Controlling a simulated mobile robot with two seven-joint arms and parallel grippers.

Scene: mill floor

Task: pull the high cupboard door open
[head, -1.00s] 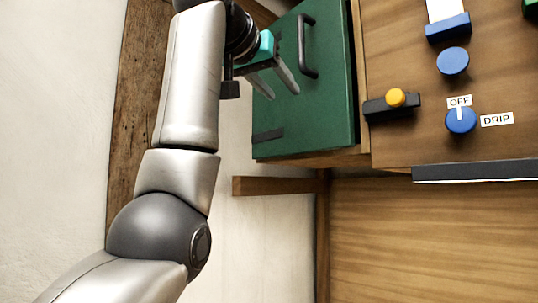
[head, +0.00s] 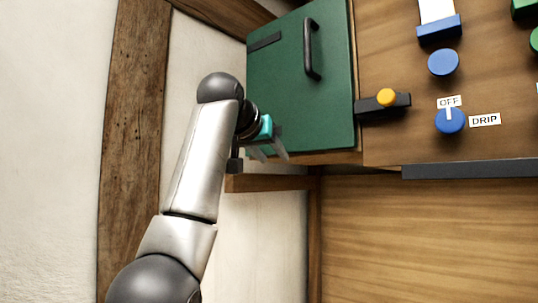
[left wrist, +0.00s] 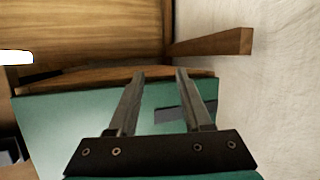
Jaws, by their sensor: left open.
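The green cupboard door (head: 285,85) is shut in the head view, with a black upright bar handle (head: 312,48) near its right edge. A dark strip (head: 265,41) shows at its upper left. My left gripper (head: 271,155) is open and empty at the door's lower left corner, well below and left of the handle. In the left wrist view the spread fingers (left wrist: 160,74) have nothing between their tips. The green door (left wrist: 70,120) and a dark strip (left wrist: 172,113) show behind them; the handle is not in that view. My right gripper is in neither view.
Right of the door is a wooden panel with a yellow knob (head: 386,97) on a black bar, blue knobs (head: 444,62) and a dark ledge (head: 470,168). A wooden beam (head: 265,182) juts out below the door. White wall lies left.

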